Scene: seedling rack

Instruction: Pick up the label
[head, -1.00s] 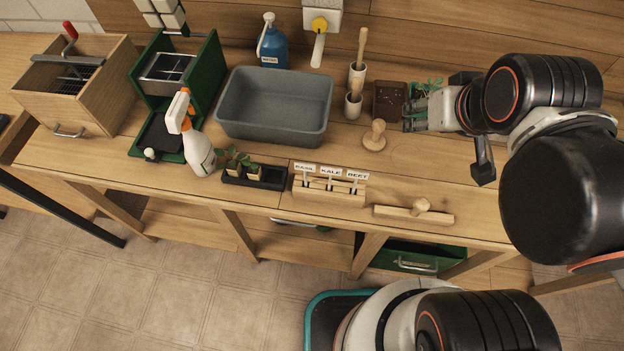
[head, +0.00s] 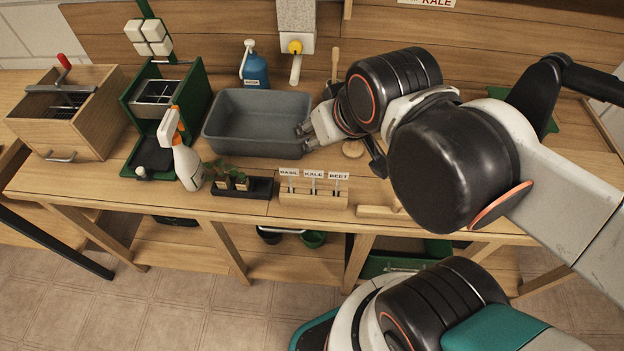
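Three white labels stand upright in a wooden label block (head: 312,202) near the bench's front edge. They read BASIL (head: 290,172), KALE (head: 314,174) and BEET (head: 339,175). The task does not say which one. My gripper (head: 301,132) is above the bench by the right end of the grey tub, up and behind the labels in the picture and apart from them. Its fingers are small and seen from the side, so their opening is unclear. I see nothing held in it.
The grey tub (head: 232,140) stands behind the labels. A black tray with seedlings (head: 258,188) and a spray bottle (head: 187,163) are left of the block. A wooden piece (head: 376,212) lies right of it. A KALE sign (head: 427,2) is on the back wall.

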